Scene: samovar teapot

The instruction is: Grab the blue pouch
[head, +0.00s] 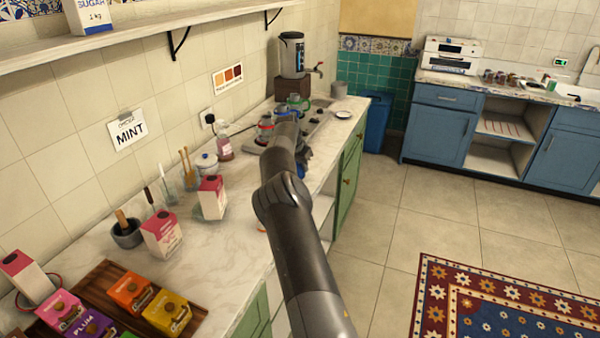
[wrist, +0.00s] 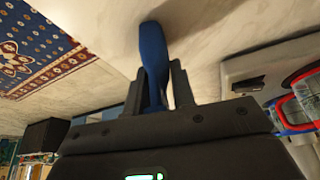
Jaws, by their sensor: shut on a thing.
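In the wrist view my gripper (wrist: 160,75) is shut on a narrow blue thing, which I take for the blue pouch (wrist: 152,48). Its upper end sticks out past the fingertips, against the pale marble surface. I cannot tell whether it touches that surface. In the head view my arm runs forward along the counter and hides most of the gripper (head: 303,161) and the pouch. Only dark and blue bits show there, beside the counter's front edge.
Glasses with coloured holders stand near my gripper. A samovar (head: 291,55) stands at the far end.

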